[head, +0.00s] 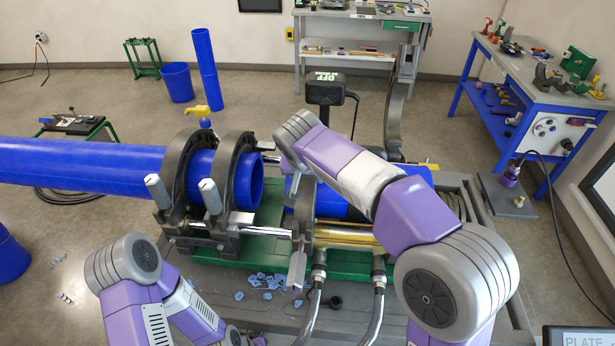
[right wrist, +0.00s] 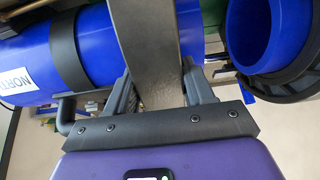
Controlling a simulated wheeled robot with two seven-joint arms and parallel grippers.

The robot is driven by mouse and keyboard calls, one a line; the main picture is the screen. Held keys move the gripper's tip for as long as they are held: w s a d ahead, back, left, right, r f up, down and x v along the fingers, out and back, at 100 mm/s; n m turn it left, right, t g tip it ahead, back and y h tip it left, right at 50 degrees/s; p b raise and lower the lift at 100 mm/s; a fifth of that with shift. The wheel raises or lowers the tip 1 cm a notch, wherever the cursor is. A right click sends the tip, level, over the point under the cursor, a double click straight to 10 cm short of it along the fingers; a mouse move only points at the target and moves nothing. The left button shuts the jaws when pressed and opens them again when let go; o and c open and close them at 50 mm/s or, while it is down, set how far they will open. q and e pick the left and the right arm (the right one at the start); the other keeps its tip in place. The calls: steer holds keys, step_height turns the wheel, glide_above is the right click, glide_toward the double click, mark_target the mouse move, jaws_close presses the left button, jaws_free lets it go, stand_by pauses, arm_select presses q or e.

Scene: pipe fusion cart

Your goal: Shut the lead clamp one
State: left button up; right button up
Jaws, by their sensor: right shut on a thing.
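In the right wrist view my right gripper (right wrist: 158,92) is shut on a dark grey curved clamp arm (right wrist: 150,45), which passes between its fingers and across a blue pipe (right wrist: 100,45) with a white label. I cannot tell whether this clamp is fully down. In the head view my right arm hides that gripper and most of the clamp. Two dark clamps (head: 178,175) (head: 229,185) stand around the long blue pipe (head: 80,165) at left. A curved clamp arm (head: 395,112) stands raised at right, behind the short blue pipe (head: 335,203). My left gripper is out of view.
The clamps sit on a cart with a green bed (head: 240,247). Blue shavings (head: 262,281) and hoses (head: 315,300) lie in front. A black box on a post (head: 325,88) stands behind. In the wrist view an open pipe end (right wrist: 265,35) is close at right.

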steer(key=shift+s+f, duration=0.15)
steer(key=shift+f, duration=0.1)
steer(key=o, duration=0.8)
steer(key=shift+c, duration=0.2)
steer(key=shift+r, duration=0.2)
steer(key=p+v, duration=0.1)
steer(key=v, duration=0.6)
steer(key=shift+s+r, duration=0.15)
